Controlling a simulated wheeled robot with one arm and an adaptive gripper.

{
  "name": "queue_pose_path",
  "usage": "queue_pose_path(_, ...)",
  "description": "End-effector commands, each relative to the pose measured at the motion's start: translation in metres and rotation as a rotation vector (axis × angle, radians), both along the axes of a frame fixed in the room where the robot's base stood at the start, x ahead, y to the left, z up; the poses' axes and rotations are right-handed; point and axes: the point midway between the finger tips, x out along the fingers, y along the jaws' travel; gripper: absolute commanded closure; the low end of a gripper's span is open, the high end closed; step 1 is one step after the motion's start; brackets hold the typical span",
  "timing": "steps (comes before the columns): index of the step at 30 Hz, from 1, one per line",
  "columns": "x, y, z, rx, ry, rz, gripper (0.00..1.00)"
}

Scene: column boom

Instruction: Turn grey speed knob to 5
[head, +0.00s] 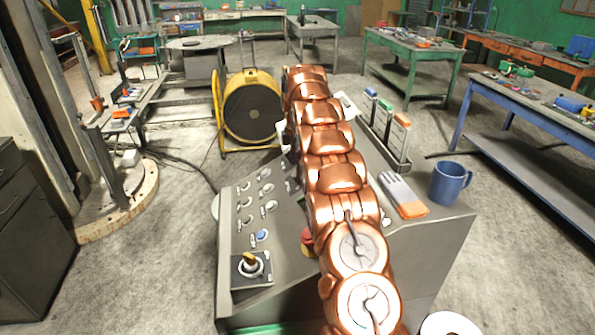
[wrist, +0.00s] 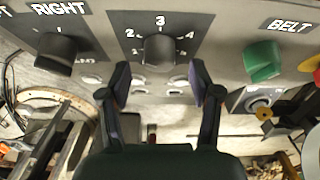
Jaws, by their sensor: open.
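The dark grey speed knob (wrist: 160,48) shows at the top middle of the wrist view, on a dark dial plate with 2, 3 and 4 readable around it. The 5 is not clearly readable. Which number the knob points to I cannot tell for sure. My gripper (wrist: 160,80) is open, one dark finger to the left and one to the right of the knob's lower end. The knob appears between the fingers, with a gap on both sides. In the head view my copper arm lies across the console (head: 430,235) and hides the gripper and this knob.
In the wrist view a black knob (wrist: 55,53) marked RIGHT is left of the dial, and a green knob (wrist: 263,60) marked BELT is right. A yellow fan (head: 253,108) stands behind.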

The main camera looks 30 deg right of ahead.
Motion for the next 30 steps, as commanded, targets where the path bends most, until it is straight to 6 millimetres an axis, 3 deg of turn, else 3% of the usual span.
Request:
queue_pose_path(12,0.001,0.0,-0.026,-0.001,-0.002,0.0,0.37)
queue_pose_path(23,0.0,0.0,-0.029,0.0,-0.001,0.0,0.37)
queue_pose_path(30,0.0,0.0,-0.029,0.0,-0.001,0.0,0.61)
